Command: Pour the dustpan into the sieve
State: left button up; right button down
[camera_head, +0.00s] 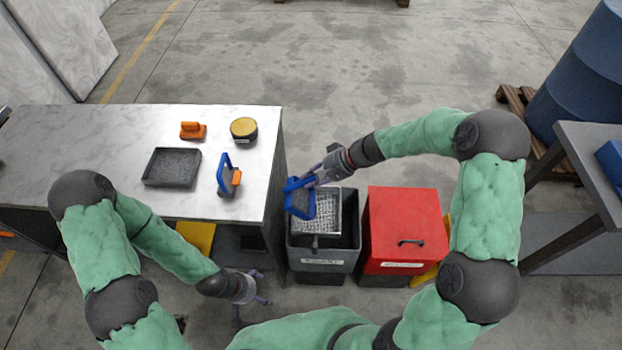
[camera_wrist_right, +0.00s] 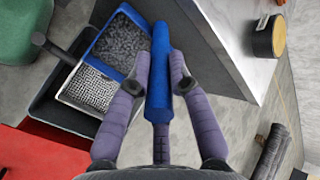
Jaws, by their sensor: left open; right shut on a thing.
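The blue dustpan (camera_head: 299,204) is held above the left part of the sieve (camera_head: 326,213), a square metal frame with mesh set in the open grey bin. My right gripper (camera_head: 312,179) is shut on the dustpan's handle. In the right wrist view the handle (camera_wrist_right: 160,50) runs between the fingers (camera_wrist_right: 160,72). Grey granules (camera_wrist_right: 122,46) lie in the pan there, and the sieve (camera_wrist_right: 88,90) shows beside and beneath it. Whether the pan touches the sieve I cannot tell. My left gripper (camera_head: 258,287) is open and empty in front of the table.
The grey bin (camera_head: 322,262) stands between the marble-topped table (camera_head: 105,125) and a red lidded bin (camera_head: 405,222). On the table are a black tray (camera_head: 172,168) of grey grit, a blue-and-orange tool (camera_head: 228,178), an orange tool (camera_head: 193,131) and a yellow-topped tin (camera_head: 243,128).

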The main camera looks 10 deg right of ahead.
jog(key=shift+s+d+t+y+b, duration=0.2)
jog(key=shift+d+y+b, duration=0.4)
jog(key=shift+b, duration=0.35)
jog(key=shift+s+d+t+y+b, duration=0.15)
jog(key=shift+d+y+b, duration=0.35)
jog(key=shift+d+b, duration=0.35)
jog(key=shift+s+d+f+y+b, duration=0.2)
jog(key=shift+d+y+b, duration=0.3)
jog(key=shift+b, duration=0.3)
jog(key=shift+s+d+f+y+b, duration=0.15)
jog(key=shift+d+y+b, duration=0.15)
jog(key=shift+d+b, duration=0.4)
jog(key=shift+s+d+t+y+b, duration=0.1)
jog(key=shift+d+t+y+b, duration=0.05)
jog(key=shift+t+y+b, duration=0.2)
jog(key=shift+s+d+f+y+b, duration=0.2)
jog(key=shift+d+y+b, duration=0.3)
jog(key=shift+b, duration=0.4)
jog(key=shift+s+d+f+y+b, duration=0.1)
jog(key=shift+d+f+y+b, duration=0.2)
jog(key=shift+d+b, duration=0.45)
jog(key=shift+s+d+f+t+y+b, duration=0.3)
jog(key=shift+d+y+b, duration=0.25)
jog(key=shift+b, duration=0.3)
jog(key=shift+s+d+f+t+y+b, duration=0.1)
jog(key=shift+d+f+t+y+b, duration=0.1)
jog(key=shift+d+f+y+b, duration=0.45)
jog(key=shift+d, duration=0.1)
